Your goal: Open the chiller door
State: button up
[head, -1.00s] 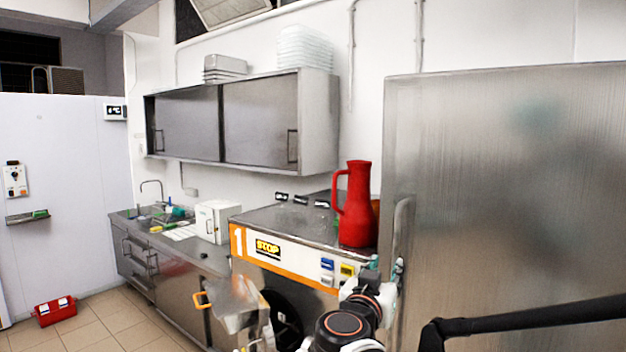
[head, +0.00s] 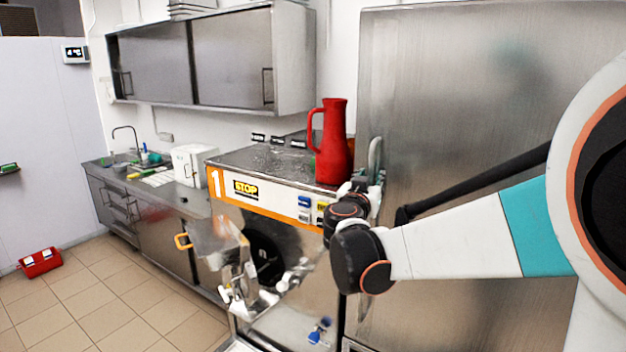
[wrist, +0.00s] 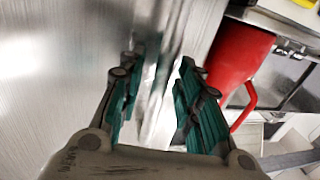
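The chiller door (head: 480,120) is the tall brushed-steel panel on the right of the head view, and it looks closed. It also fills the left of the wrist view (wrist: 60,60). Its upright metal handle (head: 376,153) stands at the door's left edge. My gripper (wrist: 160,62) is open in the wrist view, with its green-padded fingers spread. The handle (wrist: 157,88) shows between the fingers, with a gap to the right finger; contact on the left is unclear. In the head view my arm hides most of the gripper and the handle's lower part.
A red jug (head: 333,150) stands on top of the batch freezer (head: 262,160), close left of the handle. The freezer's front parts jut out below. A red box (head: 40,261) lies on the tiled floor (head: 120,290) at the left, where there is free room.

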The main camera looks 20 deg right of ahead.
jog(key=shift+w+d, duration=0.1)
jog(key=shift+d, duration=0.05)
grip_shut()
